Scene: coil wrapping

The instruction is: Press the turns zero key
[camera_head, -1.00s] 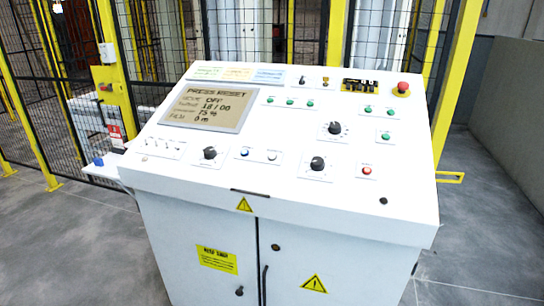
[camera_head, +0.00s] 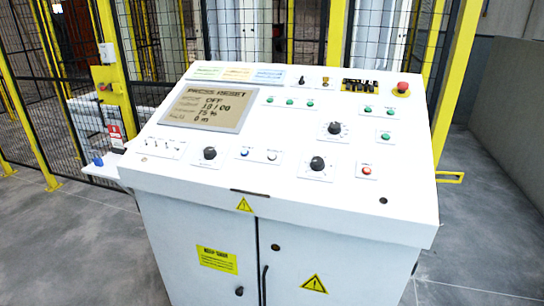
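A white control console (camera_head: 220,177) with a sloped top stands in front of me. Its display (camera_head: 208,107) reads "PRESS RESET", with "OFF", "18/00", "75 %" and "0 m" below. Several small keys and lamps dot the panel: green ones (camera_head: 290,102) in the upper middle and at the right, a blue key (camera_head: 245,152) and a white key (camera_head: 271,156) at the lower middle, and a red one (camera_head: 366,170) at the lower right. The labels are too small to read, so I cannot tell which is the turns zero key. Neither gripper is in view.
Black knobs (camera_head: 317,163) and a red mushroom button (camera_head: 403,87) stand up from the panel. Small toggle switches (camera_head: 167,146) sit at its left. A yellow-framed mesh fence (camera_head: 260,30) runs behind the console. Grey floor (camera_head: 490,220) is clear at the right.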

